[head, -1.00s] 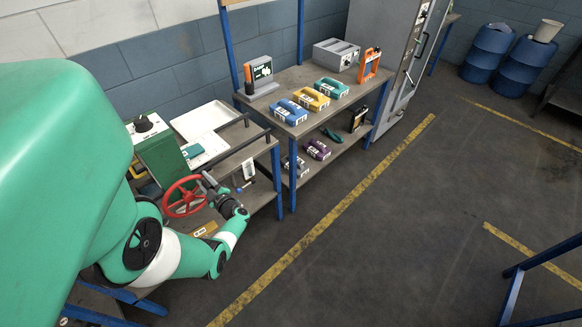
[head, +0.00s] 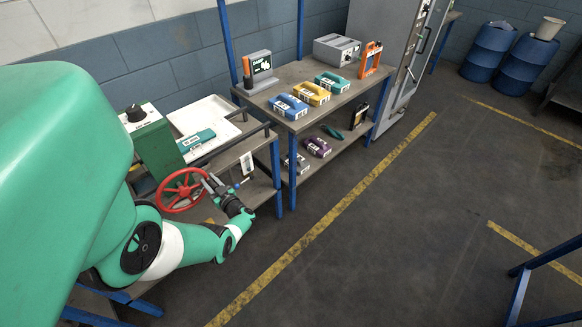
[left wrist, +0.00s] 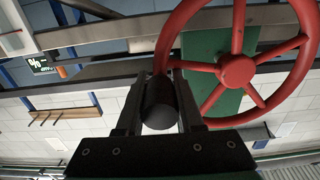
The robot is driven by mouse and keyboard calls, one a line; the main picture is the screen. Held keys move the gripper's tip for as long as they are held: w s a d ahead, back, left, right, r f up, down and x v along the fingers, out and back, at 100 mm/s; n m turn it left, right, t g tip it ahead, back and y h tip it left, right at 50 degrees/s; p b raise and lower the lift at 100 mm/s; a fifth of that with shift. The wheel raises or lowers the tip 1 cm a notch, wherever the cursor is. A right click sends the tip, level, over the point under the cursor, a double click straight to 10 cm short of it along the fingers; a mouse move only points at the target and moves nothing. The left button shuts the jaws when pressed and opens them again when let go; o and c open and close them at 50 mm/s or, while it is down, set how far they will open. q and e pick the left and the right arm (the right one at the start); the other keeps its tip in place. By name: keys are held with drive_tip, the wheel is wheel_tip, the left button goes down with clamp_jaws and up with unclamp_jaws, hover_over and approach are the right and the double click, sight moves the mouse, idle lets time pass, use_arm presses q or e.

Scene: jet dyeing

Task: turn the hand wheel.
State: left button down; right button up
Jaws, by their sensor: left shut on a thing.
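The red hand wheel (head: 183,190) has spokes and a round hub and sits at the front of the green machine (head: 158,150), at the left bench. In the left wrist view the wheel (left wrist: 237,70) fills the upper right. My left gripper (head: 208,183) is at the right side of the rim. In the left wrist view its two fingers (left wrist: 160,95) are shut on a black cylindrical handle (left wrist: 159,103) beside the rim. The fingers partly hide how the handle joins the wheel. My right gripper is not in view.
A white tray (head: 225,118) lies on the bench behind the wheel. A shelf table (head: 262,97) on the right holds blue, yellow and teal packs and an orange-framed item (head: 371,60). Blue drums (head: 488,52) stand at the far right. The floor (head: 370,230) is open.

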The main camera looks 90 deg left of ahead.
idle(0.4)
use_arm(q)
drive_tip(key=c, duration=0.6)
unclamp_jaws()
drive_tip(key=shift+o, duration=0.2)
drive_tip(key=p+v, duration=0.2)
drive_tip(key=v, duration=0.9)
drive_tip(key=shift+w+d, duration=0.15)
drive_tip(key=shift+d, duration=0.1)
